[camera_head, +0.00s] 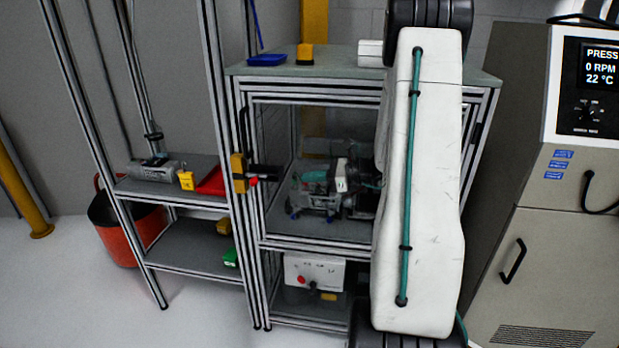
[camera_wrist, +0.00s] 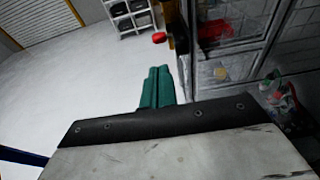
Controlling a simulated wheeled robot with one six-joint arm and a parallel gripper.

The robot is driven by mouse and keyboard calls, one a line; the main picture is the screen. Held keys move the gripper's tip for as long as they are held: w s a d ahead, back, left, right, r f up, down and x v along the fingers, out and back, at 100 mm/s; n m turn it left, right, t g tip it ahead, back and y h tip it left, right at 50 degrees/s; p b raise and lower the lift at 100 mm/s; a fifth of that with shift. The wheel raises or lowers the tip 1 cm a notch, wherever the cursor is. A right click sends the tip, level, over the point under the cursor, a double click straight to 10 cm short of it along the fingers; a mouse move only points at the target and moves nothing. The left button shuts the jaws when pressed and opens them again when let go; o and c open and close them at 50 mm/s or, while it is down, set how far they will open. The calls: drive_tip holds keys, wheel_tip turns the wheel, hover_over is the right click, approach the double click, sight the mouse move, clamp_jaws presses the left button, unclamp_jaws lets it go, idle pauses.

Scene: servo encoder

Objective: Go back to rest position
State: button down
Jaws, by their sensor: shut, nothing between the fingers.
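My gripper (camera_wrist: 157,88) shows in the wrist view as two teal fingers lying together, with nothing seen between them. It points away over the pale floor, left of a glazed metal-framed cabinet. In the head view my white arm stands upright in front of the right part of the cabinet (camera_head: 249,180), and the gripper cannot be made out there. The arm hides part of the bench and the cabinet's right side.
An open shelf rack (camera_head: 190,247) with small bins stands left of the cabinet, beside an orange bucket (camera_head: 137,237). A large grey machine (camera_head: 546,245) with a display stands at right. In the wrist view, a red knob (camera_wrist: 159,38) shows just beyond the fingers; floor at left is clear.

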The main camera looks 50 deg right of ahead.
idle(0.3)
drive_tip(key=s+a+r+n+g, duration=0.2)
drive_tip(key=s+a+n+g, duration=0.45)
drive_tip(key=a, duration=0.25)
drive_tip(key=s+a+r+n+g, duration=0.1)
drive_tip(key=s+a+n+g, duration=0.4)
drive_tip(key=a+n, duration=0.35)
drive_tip(key=s+a+r+n+h, duration=0.8)
drive_tip(key=s+a+r+n, duration=0.2)
drive_tip(key=s+a+n, duration=0.3)
drive_tip(key=shift+s+a+r+n+h, duration=0.15)
drive_tip(key=shift+s+r+n+h, duration=0.1)
drive_tip(key=shift+s+n+h, duration=0.3)
drive_tip(key=shift+w, duration=0.1)
